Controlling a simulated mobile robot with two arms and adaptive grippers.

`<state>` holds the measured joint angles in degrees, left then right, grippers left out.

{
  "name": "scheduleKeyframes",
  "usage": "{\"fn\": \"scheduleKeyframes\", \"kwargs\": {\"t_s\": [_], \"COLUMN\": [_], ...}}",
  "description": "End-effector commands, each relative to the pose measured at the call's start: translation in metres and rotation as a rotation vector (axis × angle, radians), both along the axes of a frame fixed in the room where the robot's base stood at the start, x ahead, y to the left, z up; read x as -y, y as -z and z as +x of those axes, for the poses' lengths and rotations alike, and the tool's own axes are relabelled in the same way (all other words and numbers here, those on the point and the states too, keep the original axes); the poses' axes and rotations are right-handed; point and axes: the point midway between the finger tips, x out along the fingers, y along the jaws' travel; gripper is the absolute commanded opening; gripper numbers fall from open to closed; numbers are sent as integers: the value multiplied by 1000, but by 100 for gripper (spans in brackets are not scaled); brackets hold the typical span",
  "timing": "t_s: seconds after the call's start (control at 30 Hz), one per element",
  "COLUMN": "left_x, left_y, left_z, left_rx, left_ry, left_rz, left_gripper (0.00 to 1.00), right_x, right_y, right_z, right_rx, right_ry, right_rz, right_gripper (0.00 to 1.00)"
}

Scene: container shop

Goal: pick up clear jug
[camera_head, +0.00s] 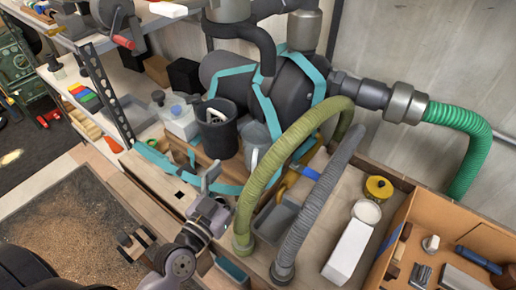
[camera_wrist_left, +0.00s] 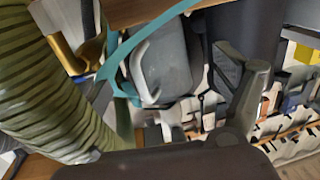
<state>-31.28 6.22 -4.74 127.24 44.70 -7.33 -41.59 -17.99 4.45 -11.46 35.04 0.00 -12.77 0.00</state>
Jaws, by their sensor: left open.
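The clear jug (camera_head: 255,143) is a greyish, see-through vessel with a pale handle. In the head view it stands right of a black bin, behind the green ribbed hose that partly covers it. In the left wrist view the jug (camera_wrist_left: 168,66) is close, tilted in the picture, with its white handle facing left and a teal strap crossing beside it. My left gripper (camera_head: 203,172) is open and empty, in front and to the left of the jug, apart from it. Its fingers show low in the left wrist view (camera_wrist_left: 195,115). My right gripper is not in view.
A green hose (camera_head: 290,160) and a grey hose (camera_head: 318,205) arch at right. A white carton (camera_head: 347,252) and a cardboard box (camera_head: 463,225) lie farther right.

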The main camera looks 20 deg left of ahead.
Motion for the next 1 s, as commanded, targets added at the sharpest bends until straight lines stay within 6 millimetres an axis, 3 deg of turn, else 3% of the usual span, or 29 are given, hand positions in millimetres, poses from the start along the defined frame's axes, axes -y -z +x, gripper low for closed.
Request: {"fn": "scheduleKeyframes", "kwargs": {"t_s": [0.1, 0.27, 0.43, 0.73, 1.0], "left_x": [4, 8, 10, 19, 20], "left_y": [-3, -1, -3, -5, -3], "left_z": [21, 36, 46, 85, 89], "left_rx": [2, 1, 1, 0, -1], "left_ry": [-1, 0, -1, 0, 0], "left_rz": [-2, -1, 0, 0, 1], "left_gripper": [89, 89, 89, 89, 89], "right_x": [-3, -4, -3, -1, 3], "right_y": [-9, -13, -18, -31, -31], "right_z": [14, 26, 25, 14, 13], "right_rx": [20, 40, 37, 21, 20], "right_ry": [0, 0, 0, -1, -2], "right_rz": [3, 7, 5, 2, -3], "right_gripper": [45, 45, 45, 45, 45]}}
